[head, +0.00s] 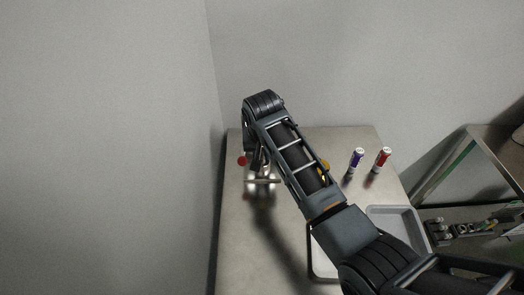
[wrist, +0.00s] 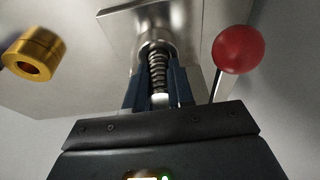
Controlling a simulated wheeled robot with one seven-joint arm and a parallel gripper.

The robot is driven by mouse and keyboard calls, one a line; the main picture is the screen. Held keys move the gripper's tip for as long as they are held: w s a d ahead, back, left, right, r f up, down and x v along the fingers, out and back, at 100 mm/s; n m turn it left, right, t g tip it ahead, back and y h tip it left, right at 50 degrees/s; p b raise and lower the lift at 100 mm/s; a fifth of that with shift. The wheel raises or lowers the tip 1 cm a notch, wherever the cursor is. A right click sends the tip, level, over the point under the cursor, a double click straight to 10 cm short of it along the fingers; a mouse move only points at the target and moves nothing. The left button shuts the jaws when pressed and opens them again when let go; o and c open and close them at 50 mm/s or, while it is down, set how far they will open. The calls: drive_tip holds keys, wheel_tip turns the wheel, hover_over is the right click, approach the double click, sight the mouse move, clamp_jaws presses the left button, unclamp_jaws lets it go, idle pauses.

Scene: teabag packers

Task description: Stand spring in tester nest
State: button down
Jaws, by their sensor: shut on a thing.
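In the wrist view my gripper (wrist: 158,90) is shut on a coiled metal spring (wrist: 157,72), with a dark blue finger on each side of it. The spring's far end overlaps the round metal nest (wrist: 151,40) of the tester; I cannot tell whether it is inside or only in front. The tester has a square metal plate (wrist: 118,22) and a lever with a red ball knob (wrist: 240,48) to the right. In the head view my arm hides the spring and most of my gripper; the red knob (head: 242,161) and tester's metal (head: 262,181) show below the wrist.
A brass ring (wrist: 33,54) is at the left in the wrist view. In the head view, a purple can (head: 356,160) and a red can (head: 381,160) stand at the table's back right. A grey tray (head: 405,213) lies at right. The table's left front (head: 245,255) is clear.

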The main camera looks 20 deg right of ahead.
drive_tip(key=c, duration=1)
unclamp_jaws()
drive_tip(key=shift+o, duration=0.5)
drive_tip(key=shift+r, duration=0.1)
drive_tip(key=v, duration=0.7)
drive_tip(key=shift+r, duration=0.25)
drive_tip(key=shift+s+a, duration=0.1)
